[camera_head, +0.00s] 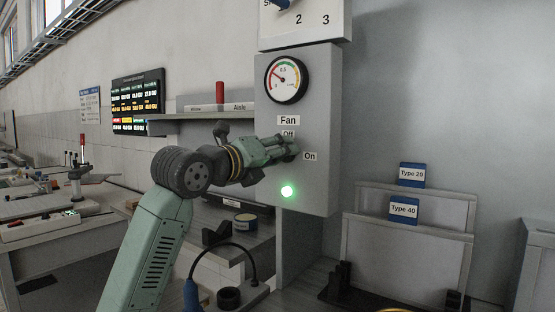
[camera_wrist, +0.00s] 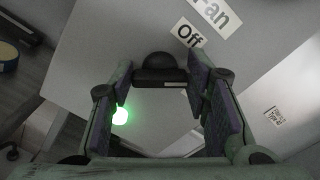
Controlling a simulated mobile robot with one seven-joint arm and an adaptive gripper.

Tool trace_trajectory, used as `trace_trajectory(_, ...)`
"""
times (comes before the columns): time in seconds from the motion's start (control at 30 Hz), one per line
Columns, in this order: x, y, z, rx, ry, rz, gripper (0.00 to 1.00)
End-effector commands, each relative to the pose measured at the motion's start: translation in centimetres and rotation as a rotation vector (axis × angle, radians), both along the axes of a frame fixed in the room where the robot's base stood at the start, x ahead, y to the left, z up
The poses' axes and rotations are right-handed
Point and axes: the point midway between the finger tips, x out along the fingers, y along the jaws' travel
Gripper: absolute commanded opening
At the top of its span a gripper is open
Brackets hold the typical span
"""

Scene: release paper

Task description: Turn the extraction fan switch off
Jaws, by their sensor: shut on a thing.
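The fan switch (camera_wrist: 160,72) is a dark knob on the grey control box (camera_head: 300,100); a small white mark shows on it in the wrist view. In the head view my gripper (camera_head: 290,150) covers most of it, between the "Off" label (camera_head: 288,133) and the "On" label (camera_head: 310,156). My gripper's two fingers, also in the wrist view (camera_wrist: 162,82), are shut on the knob, one on each side. The green light (camera_head: 288,191) below the switch is lit. I cannot tell exactly where the knob points.
A round gauge (camera_head: 286,80) sits above the "Fan" label. A shelf (camera_head: 205,120) with a red cylinder is left of the box. Framed panels with blue cards (camera_head: 404,209) stand at right.

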Motion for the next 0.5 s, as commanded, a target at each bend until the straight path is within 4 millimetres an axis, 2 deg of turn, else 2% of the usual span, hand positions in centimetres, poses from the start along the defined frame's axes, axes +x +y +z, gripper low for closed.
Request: trace_trajectory(0.5,0.12,0.28,-0.27,-0.398,0.284,0.003,0.15)
